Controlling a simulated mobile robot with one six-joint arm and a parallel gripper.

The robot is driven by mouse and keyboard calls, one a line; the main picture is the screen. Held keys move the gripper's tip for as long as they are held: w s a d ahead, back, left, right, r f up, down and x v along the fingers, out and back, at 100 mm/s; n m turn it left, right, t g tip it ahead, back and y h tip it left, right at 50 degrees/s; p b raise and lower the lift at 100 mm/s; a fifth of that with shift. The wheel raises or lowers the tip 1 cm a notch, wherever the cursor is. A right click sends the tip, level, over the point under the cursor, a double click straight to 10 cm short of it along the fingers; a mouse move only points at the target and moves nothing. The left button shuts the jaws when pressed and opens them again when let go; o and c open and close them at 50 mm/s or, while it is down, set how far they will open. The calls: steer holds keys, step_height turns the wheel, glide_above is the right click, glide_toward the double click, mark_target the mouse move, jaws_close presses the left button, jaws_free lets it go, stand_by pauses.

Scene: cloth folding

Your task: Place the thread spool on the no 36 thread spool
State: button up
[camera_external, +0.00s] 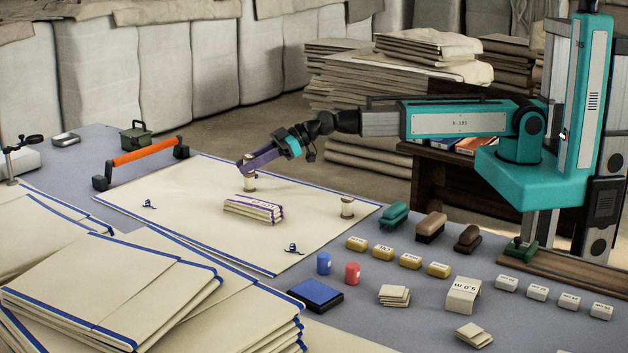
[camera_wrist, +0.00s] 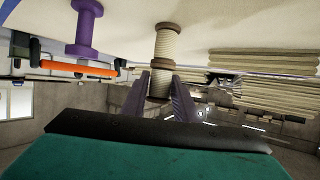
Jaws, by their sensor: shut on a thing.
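My gripper (camera_external: 246,163) is at the left end of my arm, its purple fingers over the cream cloth. In the wrist view, the gripper (camera_wrist: 158,98) is shut on a pale thread spool (camera_wrist: 159,84) with brown ends. Its end lines up with a second pale spool (camera_wrist: 166,45); whether they touch I cannot tell. In the external view a spool (camera_external: 249,184) stands upright on the cloth directly under my gripper; the held one is mostly hidden by the fingers. Another pale spool (camera_external: 347,206) stands near the cloth's right edge. No number is readable on any spool.
A small purple-edged folded stack (camera_external: 253,209) lies just in front. An orange-handled bar (camera_external: 144,151) stands left. A purple spool-shaped thing (camera_wrist: 86,28) shows in the wrist view. Brushes (camera_external: 430,227) and yellow blocks (camera_external: 384,252) are right. The cloth's middle right is mostly clear.

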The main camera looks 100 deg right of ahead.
steer(key=o, duration=1)
steer(key=shift+r+p, duration=0.25)
steer(key=shift+p, duration=0.15)
steer(key=shift+v, duration=1.1)
steer(key=b+v, duration=0.3)
steer(key=v, duration=0.4)
steer(key=shift+f, duration=0.15)
steer(key=b, duration=0.3)
steer(key=shift+s+d+r+b, duration=0.1)
steer(key=shift+s+r+b, duration=0.15)
steer(key=shift+s+b, duration=0.1)
steer(key=b+v, duration=0.1)
steer(key=b, duration=0.4)
steer(key=shift+s+b, duration=0.3)
steer(key=shift+b, duration=0.1)
steer(key=shift+s+d+r+b, duration=0.1)
steer(key=shift+s+r+b, duration=0.1)
steer(key=shift+b, duration=0.1)
